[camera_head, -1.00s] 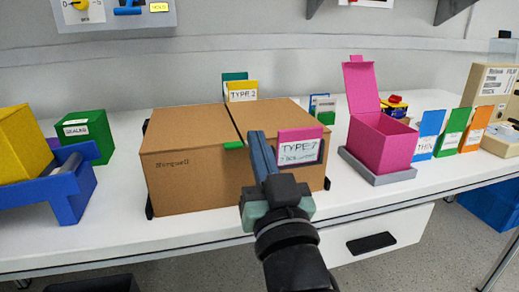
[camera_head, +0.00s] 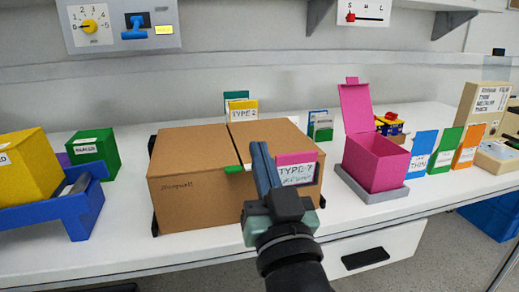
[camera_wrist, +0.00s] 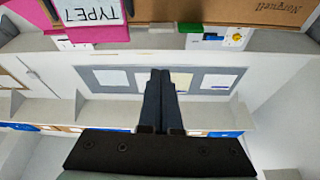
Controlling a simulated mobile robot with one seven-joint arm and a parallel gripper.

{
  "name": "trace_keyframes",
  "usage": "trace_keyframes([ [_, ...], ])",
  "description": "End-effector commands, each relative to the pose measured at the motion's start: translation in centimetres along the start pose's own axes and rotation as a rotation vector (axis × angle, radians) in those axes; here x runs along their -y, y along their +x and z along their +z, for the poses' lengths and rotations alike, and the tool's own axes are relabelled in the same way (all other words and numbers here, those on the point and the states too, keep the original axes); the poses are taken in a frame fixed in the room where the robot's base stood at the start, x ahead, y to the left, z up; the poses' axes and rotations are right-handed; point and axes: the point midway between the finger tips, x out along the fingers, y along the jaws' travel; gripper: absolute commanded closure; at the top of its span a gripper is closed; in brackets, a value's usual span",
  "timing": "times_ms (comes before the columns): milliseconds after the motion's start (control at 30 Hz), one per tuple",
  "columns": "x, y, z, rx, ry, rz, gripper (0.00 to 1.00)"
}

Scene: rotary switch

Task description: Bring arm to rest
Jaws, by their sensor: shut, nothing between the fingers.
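My gripper (camera_head: 262,165) is in front of the cardboard box, its fingers pointing up and away, pressed together with nothing between them. In the wrist view the gripper (camera_wrist: 161,75) shows two dark fingers side by side. The rotary switch (camera_head: 89,26), a yellow knob on a white dial numbered around its rim, is on the grey wall panel (camera_head: 165,45) at the upper left. A blue handle (camera_head: 136,30) and a yellow display (camera_head: 164,30) are beside it. My gripper is well below and apart from the panel.
A cardboard box (camera_head: 190,190) with a pink TYPE 7 card (camera_head: 296,170) stands on the white table (camera_head: 130,215) behind my gripper. An open pink box (camera_head: 375,162) is to the right. A blue tray (camera_head: 80,215) with a yellow box (camera_head: 25,165) is at the left.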

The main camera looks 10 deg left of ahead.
Motion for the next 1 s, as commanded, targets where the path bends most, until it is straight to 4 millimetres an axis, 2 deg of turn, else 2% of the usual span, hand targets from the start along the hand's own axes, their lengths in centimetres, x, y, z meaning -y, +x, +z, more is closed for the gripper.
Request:
trace_keyframes([
  [33,-0.2,-1.4,0.3,0.002,0.001,0.004,1.0],
  [100,-0.2,-2.8,0.4,0.003,0.001,0.003,1.0],
  [300,-0.3,-6.2,0.4,0.002,0.0,0.002,1.0],
  [433,-0.3,-7.4,0.2,0.001,0.0,0.001,1.0],
  [567,-0.1,-7.6,-0.5,-0.01,-0.015,0.001,1.0],
  [667,0.3,-6.7,-2.9,-0.05,-0.068,0.014,1.0],
  [833,1.6,-5.2,-10.9,-0.202,-0.195,0.083,1.0],
  [1000,2.9,-5.8,-19.2,-0.389,-0.261,0.176,1.0],
])
